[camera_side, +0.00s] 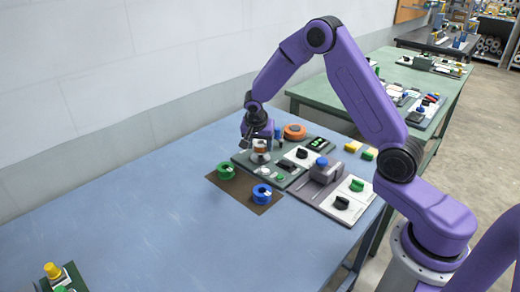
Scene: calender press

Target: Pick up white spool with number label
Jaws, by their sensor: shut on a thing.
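My gripper (260,142) points down over the back left part of the grey-green panel on the blue table. The spool is too small here for any number label to be read. I cannot tell whether it touches the panel or is just above it.
A brown mat (240,188) carries a green spool (226,171) and a blue spool (262,194). An orange spool (294,132) lies behind the panel (291,179). A grey block (327,172) and black knobs stand to the right. The table's left side is largely clear.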

